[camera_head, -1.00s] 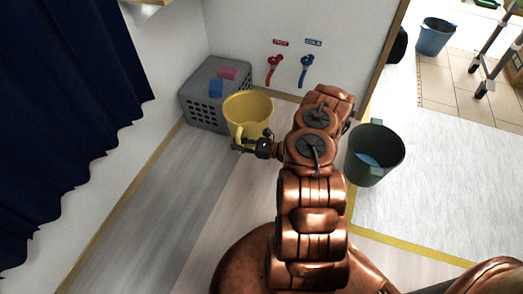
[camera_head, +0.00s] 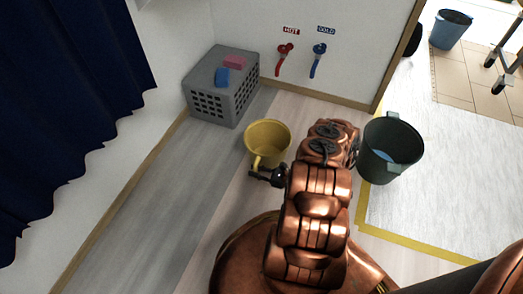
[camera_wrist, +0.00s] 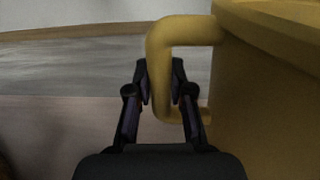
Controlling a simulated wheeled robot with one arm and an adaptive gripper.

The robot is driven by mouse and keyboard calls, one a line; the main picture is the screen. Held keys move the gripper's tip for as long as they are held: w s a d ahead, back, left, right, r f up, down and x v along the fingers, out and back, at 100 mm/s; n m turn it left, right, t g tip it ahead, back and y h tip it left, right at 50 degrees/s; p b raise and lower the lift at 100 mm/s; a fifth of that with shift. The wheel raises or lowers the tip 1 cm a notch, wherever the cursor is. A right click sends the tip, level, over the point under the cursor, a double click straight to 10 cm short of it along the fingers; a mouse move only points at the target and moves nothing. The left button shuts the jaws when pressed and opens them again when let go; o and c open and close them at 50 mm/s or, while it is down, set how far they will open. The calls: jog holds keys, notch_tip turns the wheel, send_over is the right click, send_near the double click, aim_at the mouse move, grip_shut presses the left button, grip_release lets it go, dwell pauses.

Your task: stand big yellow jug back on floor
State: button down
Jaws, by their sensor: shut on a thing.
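The big yellow jug (camera_head: 268,138) is upright in the head view, with its open top facing up, left of my arm. I cannot tell for sure whether its base touches the floor (camera_head: 205,185). My gripper (camera_head: 262,175) is shut on the jug's handle, on the near side. In the wrist view my gripper (camera_wrist: 160,90) has its fingers around the vertical part of the yellow handle (camera_wrist: 160,55). The jug's body (camera_wrist: 265,100) fills the right side there, and its base is out of view.
A grey crate (camera_head: 240,98) with a pink and a blue block on top stands against the back wall. A dark green bucket (camera_head: 388,148) stands right of my arm. Red and blue taps (camera_head: 318,60) are on the wall. Bare floor lies left and in front of the jug.

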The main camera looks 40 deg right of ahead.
jog(key=b, duration=0.4)
send_over(265, 152)
jog(key=s+a, duration=0.1)
jog(key=a, duration=0.3)
jog(key=shift+s+a+f, duration=0.15)
jog(key=shift+s+f, duration=0.05)
jog(key=shift+f, duration=0.5)
jog(key=shift+f+b, duration=1.1)
jog(key=shift+f, duration=0.55)
jog(key=shift+f, duration=0.2)
jog(key=c, duration=1)
grip_release()
jog(key=shift+c, duration=0.2)
jog(key=shift+r, duration=0.15)
